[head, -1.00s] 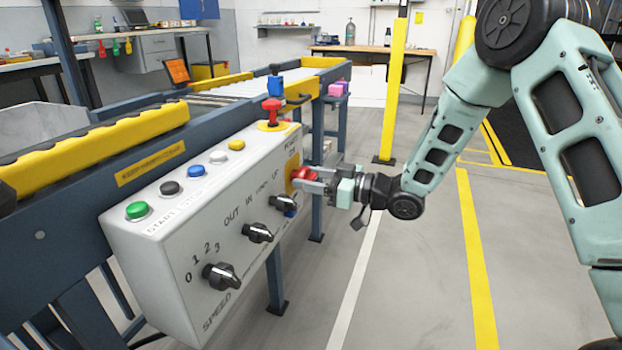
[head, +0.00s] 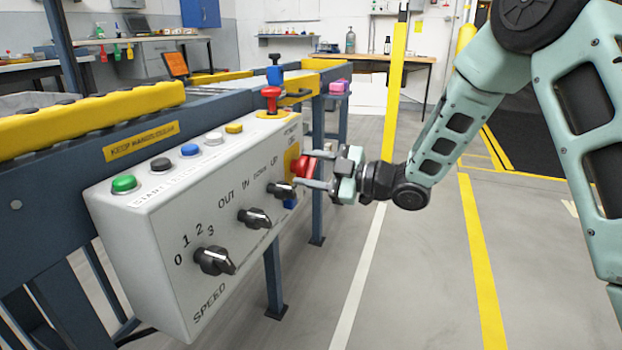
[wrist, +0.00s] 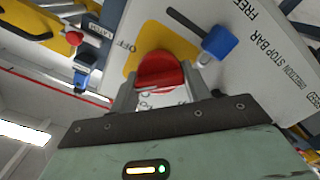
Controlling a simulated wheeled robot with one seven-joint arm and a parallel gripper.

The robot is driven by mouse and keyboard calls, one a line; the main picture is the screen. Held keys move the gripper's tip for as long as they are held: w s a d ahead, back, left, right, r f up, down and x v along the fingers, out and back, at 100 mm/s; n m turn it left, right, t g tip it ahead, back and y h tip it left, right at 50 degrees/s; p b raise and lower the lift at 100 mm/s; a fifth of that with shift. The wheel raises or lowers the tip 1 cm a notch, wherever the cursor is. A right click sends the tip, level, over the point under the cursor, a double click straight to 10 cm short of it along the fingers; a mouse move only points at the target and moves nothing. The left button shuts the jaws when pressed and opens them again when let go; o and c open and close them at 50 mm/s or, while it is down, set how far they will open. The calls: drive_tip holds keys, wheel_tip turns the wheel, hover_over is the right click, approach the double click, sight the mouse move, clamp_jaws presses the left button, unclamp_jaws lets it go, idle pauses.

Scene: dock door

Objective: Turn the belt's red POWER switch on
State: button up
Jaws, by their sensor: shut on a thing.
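The red POWER switch (head: 303,167) sits on a yellow plate at the far end of the front face of the grey-white control box (head: 150,250). In the wrist view the red switch (wrist: 162,70) is a round knob on the yellow plate, with the word OFF beside it. My gripper (head: 312,172) reaches the switch from the right. In the wrist view its two fingers (wrist: 160,95) lie on either side of the red knob and are closed on it. The side of the knob towards my palm is partly hidden.
The box also bears black knobs (head: 214,261) and a row of push buttons with a green one (head: 124,184). A red mushroom button (head: 271,98) stands on top. A blue handle (wrist: 219,42) is close beside the switch. The floor (head: 420,280) on the right is clear.

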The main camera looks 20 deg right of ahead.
drive_tip(key=n+b, duration=0.4)
drive_tip(key=shift+s+f+n, duration=0.1)
drive_tip(key=shift+f+n, duration=0.2)
drive_tip(key=shift+f, duration=0.1)
drive_tip(key=n+b, duration=0.4)
drive_tip(key=b, duration=0.1)
drive_tip(key=shift+r, duration=0.15)
drive_tip(key=shift+n, duration=0.4)
drive_tip(key=o, duration=1)
drive_tip(key=shift+r, duration=0.1)
drive_tip(key=shift+c, duration=0.2)
drive_tip(key=shift+s+d+r, duration=0.1)
drive_tip(key=shift+s+d, duration=0.15)
drive_tip(key=shift+d, duration=0.2)
drive_tip(key=p+v, duration=0.5)
drive_tip(key=v, duration=1.1)
drive_tip(key=shift+d, duration=0.2)
drive_tip(key=shift+s, duration=0.1)
